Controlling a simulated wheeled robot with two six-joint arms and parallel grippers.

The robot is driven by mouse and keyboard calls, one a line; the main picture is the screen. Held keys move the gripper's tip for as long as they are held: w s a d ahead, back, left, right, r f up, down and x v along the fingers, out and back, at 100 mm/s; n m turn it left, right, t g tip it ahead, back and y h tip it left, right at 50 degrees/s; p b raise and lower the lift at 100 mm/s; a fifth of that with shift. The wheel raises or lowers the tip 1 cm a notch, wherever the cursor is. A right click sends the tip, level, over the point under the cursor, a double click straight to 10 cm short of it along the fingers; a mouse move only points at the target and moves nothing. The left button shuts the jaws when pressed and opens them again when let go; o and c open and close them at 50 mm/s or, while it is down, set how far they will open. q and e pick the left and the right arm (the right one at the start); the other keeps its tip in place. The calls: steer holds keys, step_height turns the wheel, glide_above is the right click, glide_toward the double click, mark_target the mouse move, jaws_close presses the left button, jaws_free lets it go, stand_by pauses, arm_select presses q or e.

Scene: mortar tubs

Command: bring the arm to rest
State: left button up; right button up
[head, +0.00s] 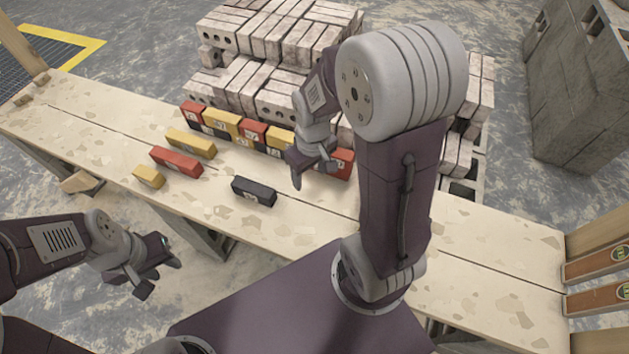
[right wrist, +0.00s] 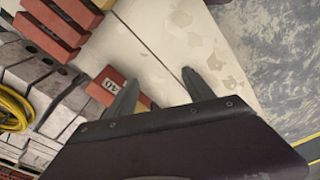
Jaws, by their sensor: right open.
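My right arm reaches up and over the plank bench (head: 480,240). Its gripper (head: 314,174) hangs above the bench at the front of the coloured brick row, beside a red brick (head: 344,160). In the right wrist view the two fingers (right wrist: 160,82) stand apart with nothing between them. A red brick with a number label (right wrist: 104,86) lies beyond the left finger, partly hidden by it. My left gripper (head: 158,275) is off the near side of the bench, low at the left, with its fingers apart and empty.
Red, yellow and black bricks form a row (head: 222,122). Loose yellow (head: 190,143), red (head: 176,160), small yellow (head: 148,176) and black (head: 254,191) bricks lie in front. Pale brick stacks (head: 270,35) stand behind. The bench's right part is clear. Grey blocks (head: 575,90) stand far right.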

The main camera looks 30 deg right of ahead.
steer(key=s+a+m, duration=0.2)
steer(key=s+a, duration=0.1)
steer(key=s, duration=0.2)
steer(key=shift+f, duration=0.4)
